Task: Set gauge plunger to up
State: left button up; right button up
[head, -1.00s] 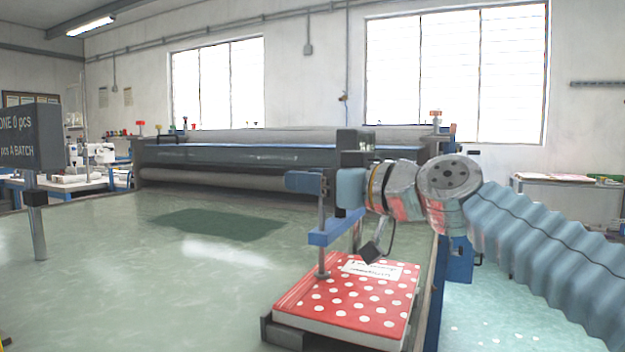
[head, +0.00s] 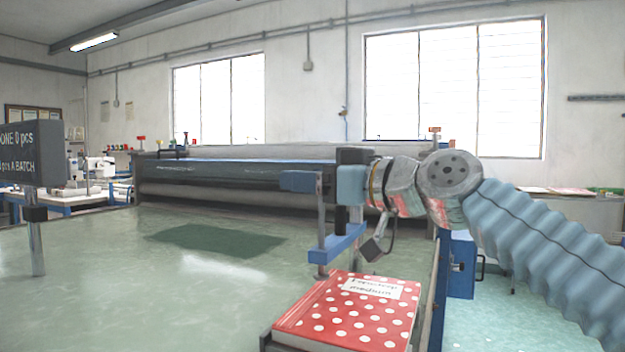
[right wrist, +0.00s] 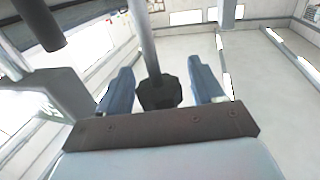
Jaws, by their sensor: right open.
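The gauge has a blue arm (head: 337,243) and an upright grey plunger rod (head: 320,212). Its small foot (head: 322,272) appears just above the far left edge of the red polka-dot book (head: 350,318); I cannot tell the exact gap. My right gripper (head: 300,181) is open at the top of the rod. In the right wrist view my two blue fingers (right wrist: 158,88) stand apart on either side of a dark knob (right wrist: 160,95) on the rod. Whether either finger touches it is unclear. My left gripper is not in view.
A large roller machine (head: 235,177) stands behind the green table (head: 110,270). A dark sign (head: 30,152) stands on a post at left. A blue box (head: 461,265) is right of the table edge. The table's left and middle are mostly clear.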

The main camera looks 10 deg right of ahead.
jog(key=b+v, duration=0.4)
jog(key=v, duration=1)
jog(key=shift+w, duration=0.1)
